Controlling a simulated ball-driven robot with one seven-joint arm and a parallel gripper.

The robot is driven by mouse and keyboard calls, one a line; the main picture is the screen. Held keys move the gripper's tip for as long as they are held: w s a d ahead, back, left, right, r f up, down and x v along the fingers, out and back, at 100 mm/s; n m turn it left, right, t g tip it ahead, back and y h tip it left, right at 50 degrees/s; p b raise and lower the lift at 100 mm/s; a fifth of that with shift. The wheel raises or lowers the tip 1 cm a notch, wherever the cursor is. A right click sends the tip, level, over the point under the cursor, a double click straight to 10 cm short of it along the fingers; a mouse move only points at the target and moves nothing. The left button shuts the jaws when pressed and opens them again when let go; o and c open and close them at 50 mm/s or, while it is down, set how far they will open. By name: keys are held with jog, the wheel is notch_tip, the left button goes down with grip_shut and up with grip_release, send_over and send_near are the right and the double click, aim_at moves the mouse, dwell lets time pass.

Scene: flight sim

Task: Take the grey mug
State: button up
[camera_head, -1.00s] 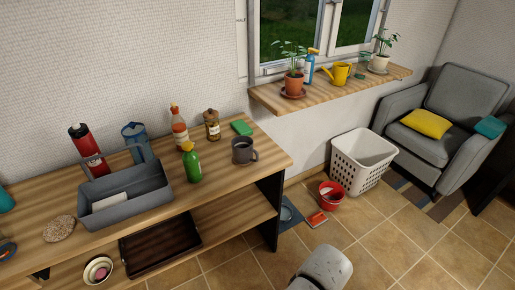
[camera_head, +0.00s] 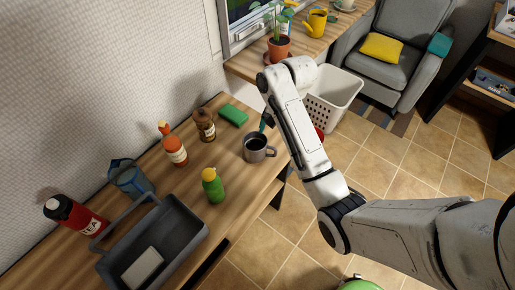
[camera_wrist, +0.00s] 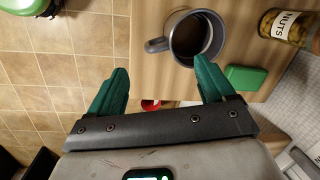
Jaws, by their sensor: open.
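The grey mug (camera_head: 257,148) stands upright on the wooden counter near its right end, with dark content inside. In the wrist view the mug (camera_wrist: 211,36) is just beyond my fingertips, towards the right finger, with its handle pointing left. My gripper (camera_wrist: 158,72) has two green fingers spread wide with nothing between them. The right fingertip overlaps the mug's lower rim in that view; I cannot tell whether they touch. In the head view my gripper is mostly hidden behind my arm, with a green finger (camera_head: 264,121) showing beside the mug.
Near the mug are a green sponge (camera_head: 233,115), a brown jar (camera_head: 205,125), a green bottle (camera_head: 213,187) and a sauce bottle (camera_head: 173,146). A grey caddy (camera_head: 192,238) stands at the left.

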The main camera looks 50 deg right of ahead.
aim_at(271, 147)
jog(key=shift+w+a+f+b, duration=0.1)
jog(key=shift+a+f+b, duration=0.2)
jog(key=shift+f, duration=1.35)
jog(key=shift+w+a+f+b, duration=0.1)
jog(key=shift+a+f+b, duration=0.25)
jog(key=shift+f, duration=1.35)
jog(key=shift+w+a+f+b, duration=0.1)
jog(key=shift+a+f+b, duration=0.2)
jog(key=shift+f, duration=1.35)
jog(key=shift+c, duration=0.4)
jog(key=c, duration=1.3)
grip_shut()
jog(key=shift+r, duration=0.2)
